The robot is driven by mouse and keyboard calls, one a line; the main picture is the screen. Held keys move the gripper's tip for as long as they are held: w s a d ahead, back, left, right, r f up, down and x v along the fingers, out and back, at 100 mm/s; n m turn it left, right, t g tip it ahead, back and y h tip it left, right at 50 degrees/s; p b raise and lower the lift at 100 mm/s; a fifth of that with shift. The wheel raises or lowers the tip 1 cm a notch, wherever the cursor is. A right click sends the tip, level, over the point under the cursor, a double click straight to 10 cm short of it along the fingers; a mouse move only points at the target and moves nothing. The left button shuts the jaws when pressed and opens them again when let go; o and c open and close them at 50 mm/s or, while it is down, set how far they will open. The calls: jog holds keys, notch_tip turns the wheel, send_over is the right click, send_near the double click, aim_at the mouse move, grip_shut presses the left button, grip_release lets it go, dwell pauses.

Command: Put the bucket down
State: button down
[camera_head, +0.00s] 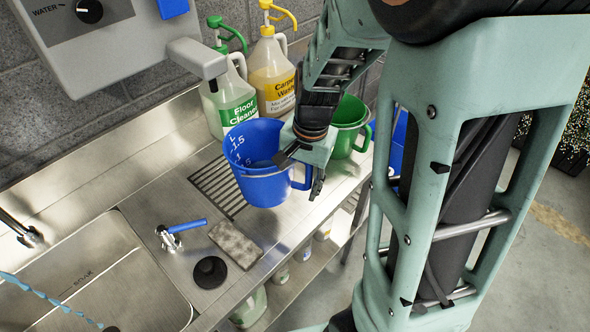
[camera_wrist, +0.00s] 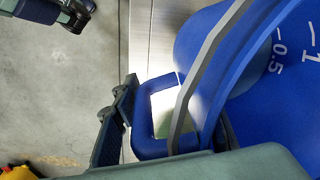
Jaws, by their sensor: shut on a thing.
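The blue bucket (camera_head: 262,185) is upright over the metal counter, in front of the slotted drain grate (camera_head: 217,186). White volume marks show on its inner wall. My gripper (camera_head: 304,172) is at the bucket's right side, shut on its side handle. In the wrist view the blue bucket (camera_wrist: 210,60) fills the right part, with its loop handle (camera_wrist: 148,140) beside a dark gripper finger (camera_wrist: 118,122). The other finger is hidden. I cannot tell whether the bucket's base touches the counter.
A green bucket (camera_head: 348,122) stands to the right behind my gripper. The floor cleaner bottle (camera_head: 228,100) and carpet wash bottle (camera_head: 272,72) stand at the back. A sponge (camera_head: 235,243), black plug (camera_head: 210,271), blue-handled tap (camera_head: 180,229) and sink (camera_head: 90,275) lie nearer.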

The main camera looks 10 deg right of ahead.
jog(key=s+r+m+p, duration=0.4)
jog(key=s+r+p, duration=0.1)
jog(key=s+p, duration=0.15)
jog(key=w+d+f+b, duration=0.2)
jog(key=w+f, duration=0.1)
jog(key=w, duration=0.1)
jog(key=w+d+f+b, duration=0.2)
jog(key=w+f+b, duration=0.1)
jog(key=w, duration=0.1)
jog(key=w+d+f+b, duration=0.2)
jog(key=w+d+f, duration=0.1)
jog(key=w+f, duration=0.1)
jog(key=shift+f+b, duration=0.1)
jog(key=shift+b, duration=0.25)
jog(key=shift+w+f+b, duration=0.15)
jog(key=shift+f+b, duration=0.5)
jog(key=shift+f, duration=0.2)
jog(key=shift+w+f+b, duration=0.1)
jog(key=shift+f+b, duration=0.55)
jog(key=shift+f, duration=0.15)
jog(key=shift+f, duration=0.1)
jog(key=shift+f+b, duration=0.4)
jog(key=c, duration=1.2)
grip_release()
jog(key=shift+s, duration=0.1)
